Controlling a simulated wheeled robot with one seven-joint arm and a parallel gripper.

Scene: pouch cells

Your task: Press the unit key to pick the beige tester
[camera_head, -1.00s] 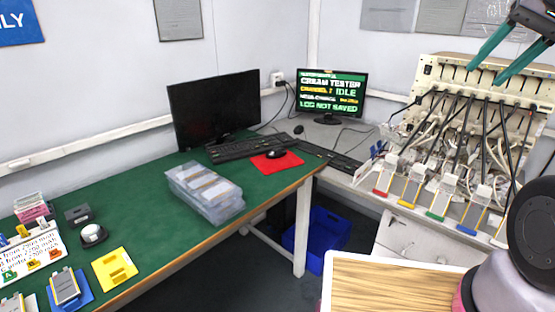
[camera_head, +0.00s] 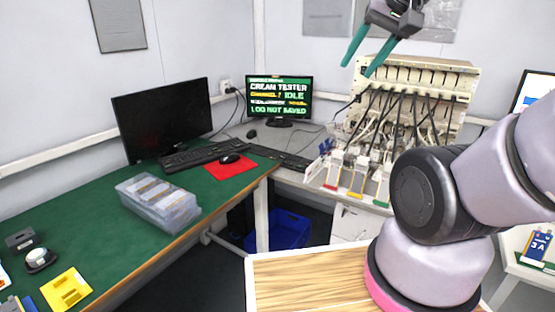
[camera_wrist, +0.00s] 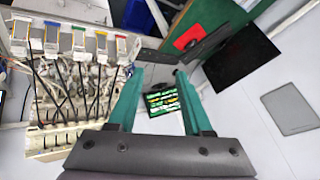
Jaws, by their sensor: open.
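The beige tester (camera_head: 418,84) stands on the grey bench at the back right, with black cables hanging from its front; it also shows in the wrist view (camera_wrist: 52,140). A lit monitor (camera_head: 279,97) to its left reads "CREAM TESTER", "IDLE" and "LOG NOT SAVED". A dark keyboard (camera_head: 283,155) lies on the bench below that monitor; I cannot make out a unit key on it. My gripper (camera_head: 357,62) is open and empty, raised in the air in front of the tester's upper left. In the wrist view its green fingers (camera_wrist: 158,98) stand apart, with the lit monitor between them.
A dark monitor (camera_head: 163,116), a keyboard (camera_head: 200,155) and a mouse on a red mat (camera_head: 231,170) are on the green table. A clear plastic box (camera_head: 158,202) is near its edge. Coloured cell holders (camera_head: 356,180) stand before the tester. A blue crate (camera_head: 284,232) is on the floor.

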